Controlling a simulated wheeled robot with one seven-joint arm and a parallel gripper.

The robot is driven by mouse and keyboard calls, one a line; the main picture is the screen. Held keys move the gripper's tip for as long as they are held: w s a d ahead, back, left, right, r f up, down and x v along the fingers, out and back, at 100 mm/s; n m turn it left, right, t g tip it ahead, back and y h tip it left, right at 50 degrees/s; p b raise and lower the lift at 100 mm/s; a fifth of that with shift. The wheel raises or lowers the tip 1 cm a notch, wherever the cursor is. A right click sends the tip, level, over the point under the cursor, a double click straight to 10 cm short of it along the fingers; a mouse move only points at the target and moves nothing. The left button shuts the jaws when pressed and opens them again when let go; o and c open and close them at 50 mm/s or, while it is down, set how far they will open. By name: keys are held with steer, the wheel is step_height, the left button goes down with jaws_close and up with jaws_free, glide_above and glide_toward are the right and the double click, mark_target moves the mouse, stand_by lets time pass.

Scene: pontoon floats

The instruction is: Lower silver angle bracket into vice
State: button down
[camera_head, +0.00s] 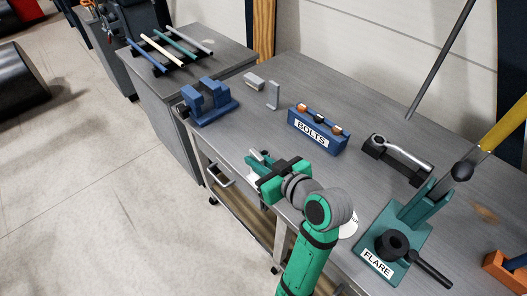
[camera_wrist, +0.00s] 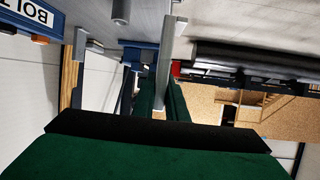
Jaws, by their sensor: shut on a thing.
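My green gripper (camera_head: 258,167) is over the front edge of the workbench, shut on a silver angle bracket (camera_head: 257,156). In the wrist view the bracket (camera_wrist: 165,55) is a long pale strip clamped between the two dark green fingers (camera_wrist: 160,98). Its far end and its short leg are not clear. The blue vice (camera_head: 207,102) stands on the bench corner, up and left of my gripper in the head view, apart from the bracket. In the wrist view a blue shape, probably the vice (camera_wrist: 138,48), is partly hidden behind the bracket and fingers.
The blue BOLTS holder (camera_head: 318,130) is right of my gripper. A ratchet on a black stand (camera_head: 396,158) and the green FLARE tool (camera_head: 394,255) lie further right.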

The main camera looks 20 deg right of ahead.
steer(key=a+f+m+h, duration=0.1)
steer(key=a+f, duration=0.4)
steer(key=f, duration=0.8)
steer(key=a+f+h, duration=0.1)
steer(key=a+f, duration=0.5)
steer(key=f, duration=0.8)
steer(key=a+f+m+h, duration=0.1)
steer(key=a+f, duration=0.4)
steer(key=f, duration=0.8)
steer(key=shift+s+a+f+m, duration=0.25)
steer(key=shift+s+a+m, duration=0.05)
steer(key=shift+s+a, duration=0.1)
